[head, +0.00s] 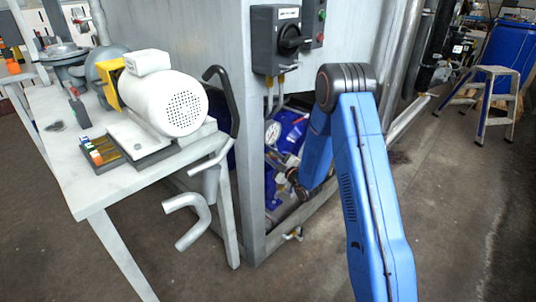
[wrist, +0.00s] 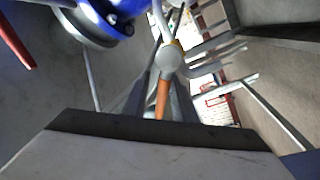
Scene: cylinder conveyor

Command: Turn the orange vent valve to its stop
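In the wrist view, the orange vent valve's lever (wrist: 162,99) points toward my gripper from a pale round valve body (wrist: 169,59). My gripper (wrist: 160,92) shows as dark tapered shapes on both sides of the lever, above its dark-edged palm. I cannot tell whether the fingers touch the lever or how far apart they are. In the head view, my arm reaches into the low opening of the grey cabinet. The fingertips and the orange lever cannot be made out there.
A blue flanged pipe part (wrist: 105,18) is close at the wrist view's upper left. A red bar (wrist: 16,42) lies at far left. The grey cabinet (head: 200,30) frames the opening, with a pressure gauge (head: 272,132) inside. A workbench (head: 95,190) with a white motor (head: 165,98) stands left.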

